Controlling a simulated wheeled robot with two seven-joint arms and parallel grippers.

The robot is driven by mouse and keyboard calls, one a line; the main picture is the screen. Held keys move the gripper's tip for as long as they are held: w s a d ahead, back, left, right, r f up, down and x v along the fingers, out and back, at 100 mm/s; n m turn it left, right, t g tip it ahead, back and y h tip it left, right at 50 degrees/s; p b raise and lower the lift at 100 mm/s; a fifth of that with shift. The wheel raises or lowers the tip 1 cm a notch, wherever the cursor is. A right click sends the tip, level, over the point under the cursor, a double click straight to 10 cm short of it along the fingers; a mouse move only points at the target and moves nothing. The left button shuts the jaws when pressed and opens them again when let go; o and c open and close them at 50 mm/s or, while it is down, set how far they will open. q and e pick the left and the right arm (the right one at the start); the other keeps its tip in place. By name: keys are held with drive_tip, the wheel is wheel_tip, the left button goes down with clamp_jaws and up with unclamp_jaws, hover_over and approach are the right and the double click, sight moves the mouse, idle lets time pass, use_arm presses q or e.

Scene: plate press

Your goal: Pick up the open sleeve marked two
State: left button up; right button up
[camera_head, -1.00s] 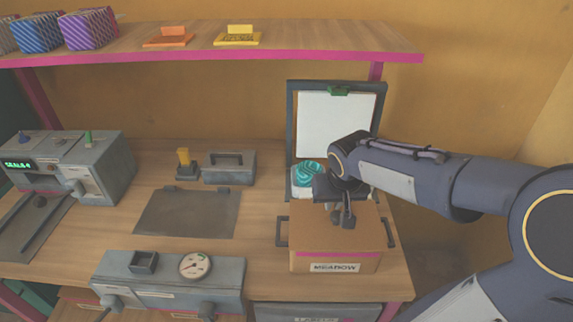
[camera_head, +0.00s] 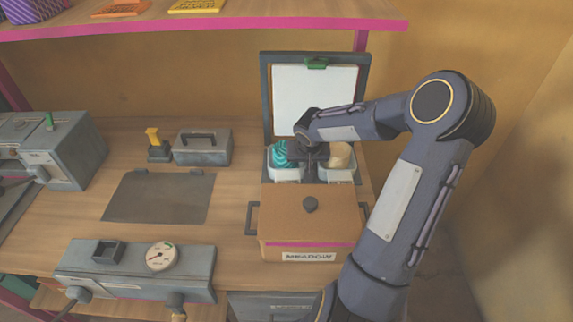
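I cannot make out a sleeve marked two. My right gripper (camera_head: 308,158) is over two small light trays behind the box labelled MEADOW (camera_head: 310,256). A teal coiled thing (camera_head: 282,153) is in the left tray (camera_head: 285,173), and a cream rounded thing (camera_head: 340,156) is in the right tray (camera_head: 337,175). The gripper is between them, its fingertips small and dark. I cannot tell whether it is open or shut, or whether it touches anything. My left gripper is not in view.
A gauge unit (camera_head: 133,271), a dark flat plate (camera_head: 158,199), a grey handled block (camera_head: 202,148) and a grey machine (camera_head: 65,150) are to the left. A pink-edged shelf (camera_head: 250,22) runs above. Bare wood surrounds the plate.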

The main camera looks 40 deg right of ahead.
drive_tip(key=shift+w+d+f, duration=0.1)
drive_tip(key=shift+w+f, duration=0.05)
drive_tip(key=shift+f, duration=0.25)
clamp_jaws()
drive_tip(key=shift+r, duration=0.15)
